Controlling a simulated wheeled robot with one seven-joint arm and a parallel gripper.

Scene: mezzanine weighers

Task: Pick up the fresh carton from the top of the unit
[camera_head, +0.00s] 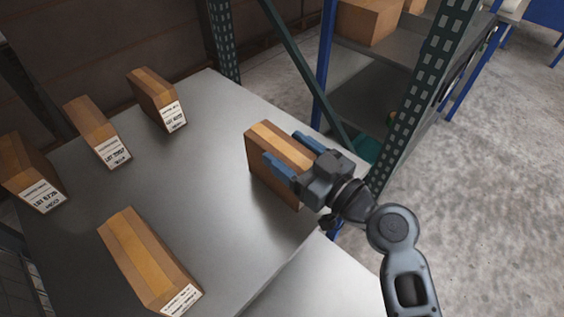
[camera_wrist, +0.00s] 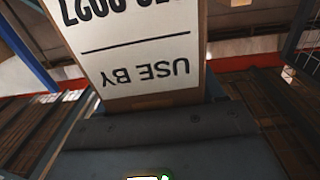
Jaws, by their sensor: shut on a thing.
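A brown carton (camera_head: 262,168) with a lighter tape strip is at the right side of the grey top surface (camera_head: 220,215). My gripper (camera_head: 282,148) is shut on this carton, with one blue finger on each side of it. Whether its base touches the surface or is slightly above it, I cannot tell. In the wrist view the carton (camera_wrist: 150,102) shows a white label with upside-down "USE BY" print close to the camera. Its lot and date text is cut off.
Other labelled cartons stand on the surface: one at the back (camera_head: 155,98), two further left (camera_head: 97,131) (camera_head: 32,172), one at the front (camera_head: 145,255). A perforated green upright (camera_head: 418,90) and a diagonal brace (camera_head: 300,65) stand beside my arm.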

